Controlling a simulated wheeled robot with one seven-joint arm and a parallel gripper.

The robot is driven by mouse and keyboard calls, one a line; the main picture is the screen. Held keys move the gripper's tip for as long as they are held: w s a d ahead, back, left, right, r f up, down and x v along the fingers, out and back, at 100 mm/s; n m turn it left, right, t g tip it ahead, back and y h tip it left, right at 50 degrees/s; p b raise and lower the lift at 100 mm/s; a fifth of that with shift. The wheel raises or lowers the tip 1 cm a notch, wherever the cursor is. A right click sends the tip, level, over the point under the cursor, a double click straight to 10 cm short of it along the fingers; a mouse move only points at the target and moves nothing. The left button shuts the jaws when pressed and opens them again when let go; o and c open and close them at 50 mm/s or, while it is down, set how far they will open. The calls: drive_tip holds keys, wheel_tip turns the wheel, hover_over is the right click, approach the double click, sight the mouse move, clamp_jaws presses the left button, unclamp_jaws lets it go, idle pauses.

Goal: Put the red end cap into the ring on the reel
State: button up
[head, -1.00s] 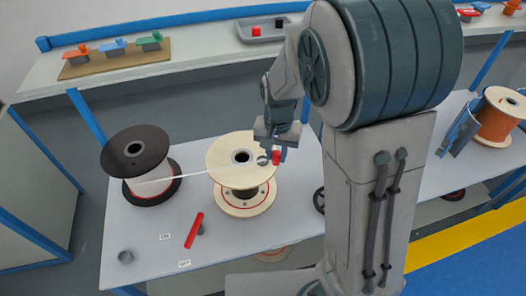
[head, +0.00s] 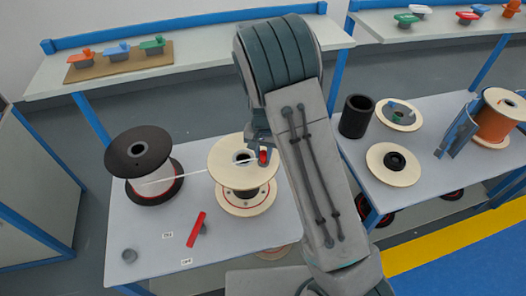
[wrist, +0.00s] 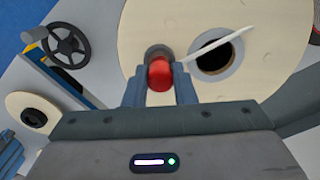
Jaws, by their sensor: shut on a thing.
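The reel with pale wooden flanges (head: 226,166) stands on the grey table in the head view, and its upper flange fills much of the wrist view (wrist: 135,25). My gripper (wrist: 160,88) is over the flange's right edge, its blue-grey fingers shut on the red end cap (wrist: 160,74). The cap also shows as a small red spot in the head view (head: 263,157). The grey ring (wrist: 157,51) lies right behind the cap in the wrist view, partly covered by it. I cannot tell whether the cap sits inside the ring. In the head view my gripper hides the ring.
A white cable (head: 187,171) runs from the black reel (head: 138,146) to the wooden reel. A black cylinder (head: 356,117) stands on the right table. A shelf runs behind.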

sight(263, 153)
drive_tip(key=shift+f, duration=0.25)
drive_tip(key=shift+f, duration=0.2)
drive_tip(key=o, duration=1)
drive_tip(key=shift+r, duration=0.1)
wheel_tip(263, 153, up, 12)
drive_tip(key=b, duration=0.2)
drive_tip(key=s+d+r+n+t, duration=0.1)
drive_tip(key=s+d+r, duration=0.2)
drive_tip(key=s, duration=0.5)
drive_tip(key=s+d+r+n+t, duration=0.1)
drive_tip(key=s+d+r, duration=0.3)
drive_tip(key=s, duration=0.4)
drive_tip(key=s+d+r+n+t, duration=0.1)
drive_tip(key=s+d+r, duration=0.2)
drive_tip(key=s, duration=0.5)
drive_tip(key=shift+s+d+r+n, duration=0.1)
drive_tip(key=shift+d+r+n, duration=0.05)
drive_tip(key=shift+d+n, duration=0.2)
